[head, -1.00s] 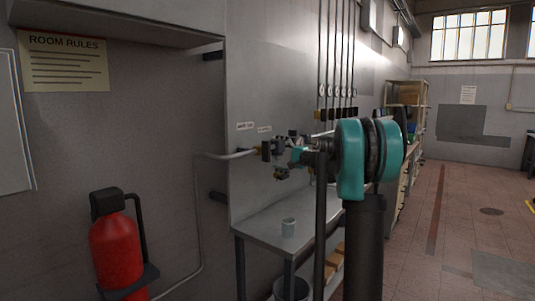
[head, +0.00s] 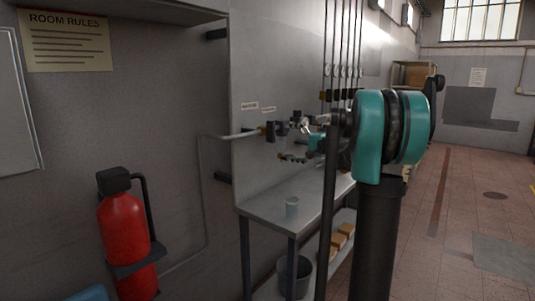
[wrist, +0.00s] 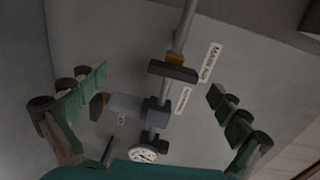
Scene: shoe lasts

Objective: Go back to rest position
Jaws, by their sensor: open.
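My gripper (wrist: 158,81) is open in the wrist view, with its green-padded fingers spread left and right and nothing between them touching either pad. Beyond it, a grey pipe (wrist: 184,25) runs down to a valve with a dark bar handle (wrist: 172,71) and a yellow collar. A grey fitting (wrist: 126,104) and a round gauge (wrist: 143,154) sit below it. In the head view my gripper (head: 300,142) is just right of the dark valve handle (head: 270,132), partly hidden behind my teal arm joint. Whether they touch is unclear there.
A bucket (head: 295,275) is underneath. A red fire extinguisher (head: 123,235) hangs on the left wall. Open tiled floor (head: 470,210) lies to the right.

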